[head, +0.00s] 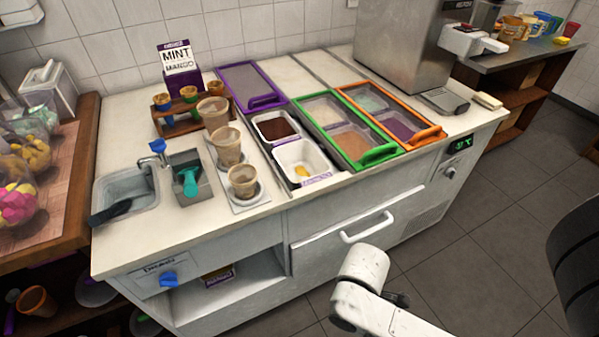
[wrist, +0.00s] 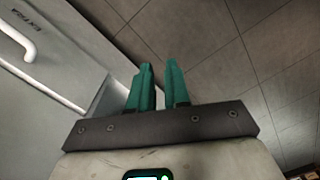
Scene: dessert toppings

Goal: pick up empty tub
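A white tub (head: 288,158) sits in the counter's front edge in the head view. It looks nearly empty, with a small yellow patch at its bottom and a label on its front. Directly behind it is a second white tub holding dark brown topping (head: 276,128). My gripper (wrist: 158,68) shows in the wrist view with two green fingers, a narrow gap between them and nothing held. It points over the floor beside the white cabinet, away from the tubs. The fingers are not seen in the head view, where my white arm is at the bottom.
Compartments with green (head: 379,155) and orange (head: 428,133) framed lids lie right of the tubs, and a purple lid (head: 250,85) lies behind. Cups (head: 242,181) stand close on the left. A drawer handle (head: 367,227) sticks out below. Floor (head: 470,250) on the right is clear.

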